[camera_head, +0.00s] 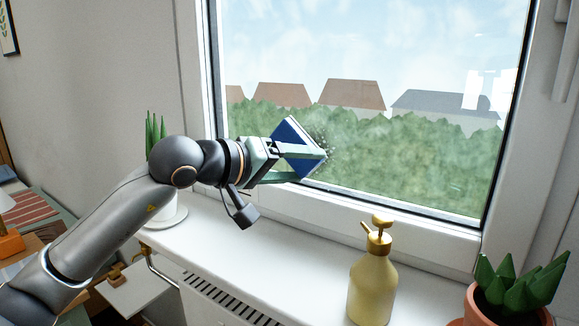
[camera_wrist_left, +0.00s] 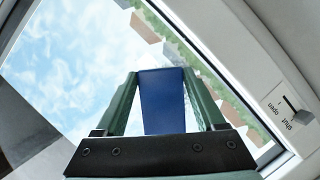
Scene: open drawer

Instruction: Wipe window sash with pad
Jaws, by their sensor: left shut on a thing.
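A blue pad (camera_head: 289,131) with a pale edge is held between the green fingers of my left gripper (camera_head: 308,164). In the left wrist view the pad (camera_wrist_left: 162,100) sits between both fingers. The window (camera_head: 370,110) stands behind it, with a white sash frame (camera_head: 400,222) around the glass. A patch of small specks and haze (camera_head: 322,134) shows on the glass just right of the pad. The pad is close to the lower left of the glass; I cannot tell whether it touches. My right gripper is not in view.
A yellow pump bottle (camera_head: 372,285) stands on the white sill (camera_head: 290,240), with a potted succulent (camera_head: 520,285) at right. Another potted plant (camera_head: 155,130) is partly behind my left arm. A window handle (camera_wrist_left: 297,112) marked open and shut shows in the wrist view.

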